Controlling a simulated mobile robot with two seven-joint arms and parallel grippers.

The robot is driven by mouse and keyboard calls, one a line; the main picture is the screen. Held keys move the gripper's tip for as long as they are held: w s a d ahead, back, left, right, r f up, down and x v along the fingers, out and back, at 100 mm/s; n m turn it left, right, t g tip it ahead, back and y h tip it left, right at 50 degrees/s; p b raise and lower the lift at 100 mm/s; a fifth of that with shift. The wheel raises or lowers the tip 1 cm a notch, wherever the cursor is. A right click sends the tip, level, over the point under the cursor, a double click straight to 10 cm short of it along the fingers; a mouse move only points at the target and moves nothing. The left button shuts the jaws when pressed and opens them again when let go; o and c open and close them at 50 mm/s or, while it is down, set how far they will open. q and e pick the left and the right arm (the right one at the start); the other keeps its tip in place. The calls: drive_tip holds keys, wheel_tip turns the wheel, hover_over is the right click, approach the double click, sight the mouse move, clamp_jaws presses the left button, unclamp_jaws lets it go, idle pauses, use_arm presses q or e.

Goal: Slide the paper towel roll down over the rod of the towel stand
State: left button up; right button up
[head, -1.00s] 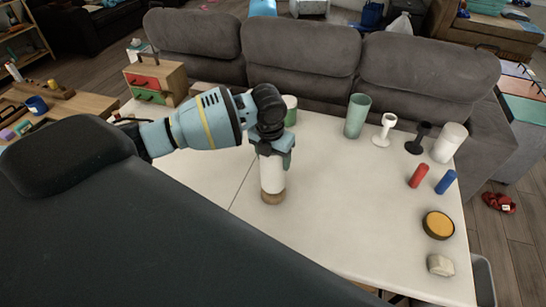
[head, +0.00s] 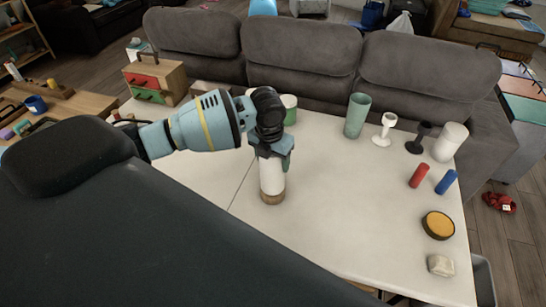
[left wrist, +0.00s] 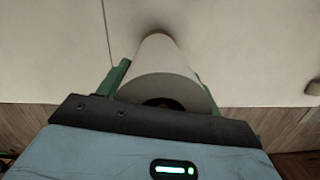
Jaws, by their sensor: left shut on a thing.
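The white paper towel roll (head: 271,177) stands upright near the middle of the white table. My left gripper (head: 274,156) is shut on its upper part from above. In the left wrist view the roll (left wrist: 160,75) lies between the green fingers, with a dark hole in its near end. The brown round base of the towel stand (head: 272,198) shows directly below the roll. The rod is hidden, and I see no clear gap between roll and base. My right gripper is not in view.
On the white table (head: 330,215) stand a green cup (head: 357,115), a white holder (head: 384,130), a black holder (head: 418,138) and a white cylinder (head: 450,142). Red and blue cylinders lie at the right. A green-and-white container (head: 289,108) stands behind my gripper. A sofa borders the back.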

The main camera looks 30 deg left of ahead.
use_arm(q)
drive_tip(key=shift+f, duration=0.4)
drive_tip(key=o, duration=1)
drive_tip(key=shift+r, duration=0.1)
drive_tip(key=r, duration=0.3)
drive_tip(key=s+r, duration=0.1)
drive_tip(key=r, duration=0.6)
drive_tip(key=shift+s+r, duration=0.15)
drive_tip(key=shift+r, duration=0.25)
drive_tip(key=shift+s+f, duration=0.1)
idle(0.3)
